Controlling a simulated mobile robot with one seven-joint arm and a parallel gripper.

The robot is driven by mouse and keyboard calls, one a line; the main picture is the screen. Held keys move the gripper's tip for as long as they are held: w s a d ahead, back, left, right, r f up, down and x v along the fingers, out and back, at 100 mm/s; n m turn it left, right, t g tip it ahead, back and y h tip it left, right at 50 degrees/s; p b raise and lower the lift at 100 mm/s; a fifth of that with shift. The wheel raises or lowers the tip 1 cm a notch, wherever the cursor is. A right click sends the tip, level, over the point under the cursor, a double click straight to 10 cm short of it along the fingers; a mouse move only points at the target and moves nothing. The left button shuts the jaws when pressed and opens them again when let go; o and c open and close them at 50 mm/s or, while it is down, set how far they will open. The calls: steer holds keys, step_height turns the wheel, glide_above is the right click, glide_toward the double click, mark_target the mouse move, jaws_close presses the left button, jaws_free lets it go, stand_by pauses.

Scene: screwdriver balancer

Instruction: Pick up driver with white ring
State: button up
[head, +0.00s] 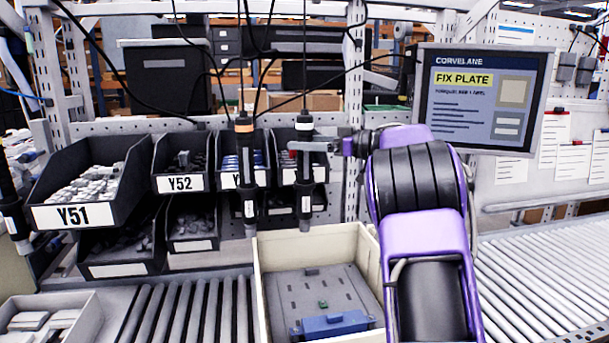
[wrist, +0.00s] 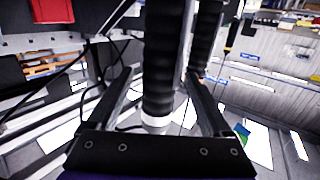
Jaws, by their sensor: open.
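The driver with the white ring (head: 305,178) is a black cylinder hanging upright on a cable. Its pale ring (head: 304,119) is near its top. In the wrist view this black ribbed driver (wrist: 160,60) stands between my two fingers, its white ring (wrist: 155,121) close to the palm. My gripper (head: 297,146) reaches in from the right at the driver's upper body, just below the ring. In the wrist view my gripper (wrist: 160,74) is open, a finger on each side of the driver, with a gap visible at the left. Contact on the right is unclear.
A second driver (head: 245,170) with an orange ring hangs close to the left. Black part bins (head: 88,216) stand behind. A cream tray (head: 262,290) with a grey plate and a blue part sits below on the rollers. A screen (head: 483,97) is at right.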

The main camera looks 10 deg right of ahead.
steer(key=shift+w+a, duration=0.2)
steer(key=shift+a, duration=0.05)
jaws_close()
stand_by(1.3)
